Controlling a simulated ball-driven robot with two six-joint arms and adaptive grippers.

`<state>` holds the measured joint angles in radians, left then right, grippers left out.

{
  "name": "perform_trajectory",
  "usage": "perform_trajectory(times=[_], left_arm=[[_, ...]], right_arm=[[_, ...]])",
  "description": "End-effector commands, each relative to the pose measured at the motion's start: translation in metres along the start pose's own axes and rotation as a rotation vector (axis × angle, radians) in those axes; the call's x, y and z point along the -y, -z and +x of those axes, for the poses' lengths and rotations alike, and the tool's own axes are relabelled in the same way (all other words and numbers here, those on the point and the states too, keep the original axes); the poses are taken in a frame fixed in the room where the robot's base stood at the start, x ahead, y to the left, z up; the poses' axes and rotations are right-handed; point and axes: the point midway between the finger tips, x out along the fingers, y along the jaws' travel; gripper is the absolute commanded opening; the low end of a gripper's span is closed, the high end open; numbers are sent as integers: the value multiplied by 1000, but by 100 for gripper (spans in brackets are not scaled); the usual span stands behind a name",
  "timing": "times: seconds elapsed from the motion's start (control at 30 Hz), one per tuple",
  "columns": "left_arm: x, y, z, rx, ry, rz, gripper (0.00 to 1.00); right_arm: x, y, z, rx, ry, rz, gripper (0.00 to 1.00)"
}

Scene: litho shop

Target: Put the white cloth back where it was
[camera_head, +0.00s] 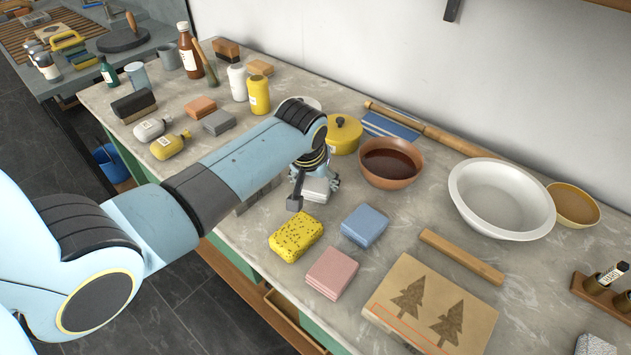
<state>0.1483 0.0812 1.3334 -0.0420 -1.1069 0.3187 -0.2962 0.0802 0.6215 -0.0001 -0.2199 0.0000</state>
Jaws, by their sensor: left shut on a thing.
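The white cloth (318,190) is a small folded pad, partly hidden by my left gripper. My left gripper (314,183) comes down over it near the middle of the worktop and is shut on it. I cannot tell whether the cloth touches the worktop. A folded blue cloth (364,225) lies to its right and nearer the front. A folded pink cloth (331,272) lies in front, close to the worktop's front edge. My right gripper is not in view.
A yellow speckled sponge (296,236) lies just in front of the gripper. A brown bowl (391,164), a yellow lidded pot (344,134) and a white basin (501,198) stand behind and right. A wooden bar (461,256) and tree-printed board (430,307) lie front right.

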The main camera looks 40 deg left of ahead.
Motion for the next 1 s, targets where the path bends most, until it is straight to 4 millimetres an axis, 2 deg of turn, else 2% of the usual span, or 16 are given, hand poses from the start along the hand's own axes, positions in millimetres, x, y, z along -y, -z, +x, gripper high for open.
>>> perform_trajectory(times=[0.1, 0.23, 0.27, 0.43, 0.77, 0.87, 1.0], left_arm=[[0, 1, -2, 0, 0, 0, 31], [0, 0, 1, 1, 0, 0, 31], [0, 0, 2, 0, 0, 0, 62], [0, 0, 1, 0, 0, 1, 84], [0, 2, -3, -1, 0, 1, 84], [0, 2, -13, -3, 0, 1, 84], [0, 2, -42, -5, -1, 1, 84]], right_arm=[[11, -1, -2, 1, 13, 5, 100], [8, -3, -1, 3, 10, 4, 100], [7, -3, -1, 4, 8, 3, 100], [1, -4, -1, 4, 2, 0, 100], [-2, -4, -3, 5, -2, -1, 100], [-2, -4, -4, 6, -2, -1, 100], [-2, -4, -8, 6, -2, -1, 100]])
